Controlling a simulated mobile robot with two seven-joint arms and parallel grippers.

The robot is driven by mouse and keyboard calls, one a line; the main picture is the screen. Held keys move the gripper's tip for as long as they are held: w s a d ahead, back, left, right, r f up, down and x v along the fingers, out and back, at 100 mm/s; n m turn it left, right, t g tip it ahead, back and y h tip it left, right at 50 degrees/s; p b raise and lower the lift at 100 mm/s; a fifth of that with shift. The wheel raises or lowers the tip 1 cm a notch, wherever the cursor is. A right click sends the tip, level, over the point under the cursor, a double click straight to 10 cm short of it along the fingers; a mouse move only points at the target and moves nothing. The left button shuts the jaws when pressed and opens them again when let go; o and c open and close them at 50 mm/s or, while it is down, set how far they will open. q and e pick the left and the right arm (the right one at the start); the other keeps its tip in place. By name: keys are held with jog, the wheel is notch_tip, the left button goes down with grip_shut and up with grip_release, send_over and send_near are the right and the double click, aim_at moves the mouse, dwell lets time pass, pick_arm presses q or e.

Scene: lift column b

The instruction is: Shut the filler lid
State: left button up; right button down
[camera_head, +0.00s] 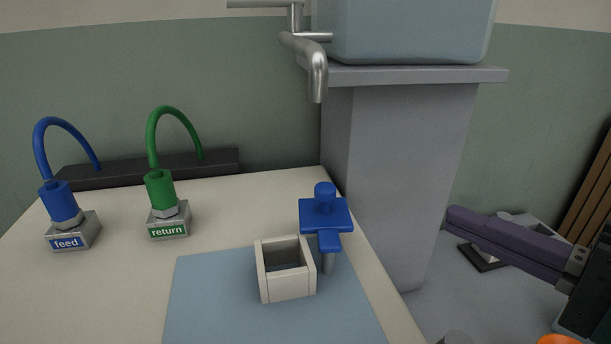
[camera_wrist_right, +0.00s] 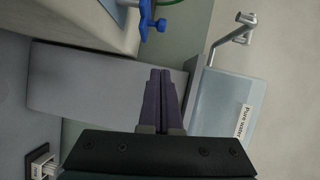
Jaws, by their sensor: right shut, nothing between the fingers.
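No part in view is plainly marked as the filler lid. A blue square piece with a round knob and a front tab (camera_head: 325,214) sits on a short grey post at the table's right edge; part of it shows in the right wrist view (camera_wrist_right: 150,22). An open-topped white box (camera_head: 286,284) stands just left of the post, apparently empty. My right gripper (camera_head: 452,214) has its purple fingers together, empty, to the right of the blue piece and apart from it. The fingers also show in the right wrist view (camera_wrist_right: 160,74). My left gripper is out of view.
A grey pedestal (camera_head: 408,165) bears a pale blue tank (camera_head: 405,30), labelled "Pure water" in the wrist view. A metal tap (camera_head: 317,75) overhangs the table. Blue "feed" (camera_head: 62,202) and green "return" (camera_head: 160,190) couplings stand left. A blue-grey mat (camera_head: 205,290) lies in front.

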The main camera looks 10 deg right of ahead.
aim_at(326, 210)
jog(key=x, duration=0.3)
jog(key=a+x, duration=0.1)
jog(key=x, duration=0.3)
jog(key=s+a+p+x, duration=0.1)
jog(key=x, duration=0.2)
jog(key=shift+w+f, duration=0.1)
jog(key=shift+w+a+f, duration=0.1)
jog(key=shift+w+a, duration=0.1)
jog(key=shift+a, duration=0.4)
jog(key=shift+f+g+b, duration=0.1)
jog(key=shift+g+b, duration=0.2)
jog(key=shift+w+n+y, duration=0.1)
jog(key=shift+n+y, duration=0.3)
jog(key=shift+y, duration=0.1)
jog(key=shift+b, duration=0.4)
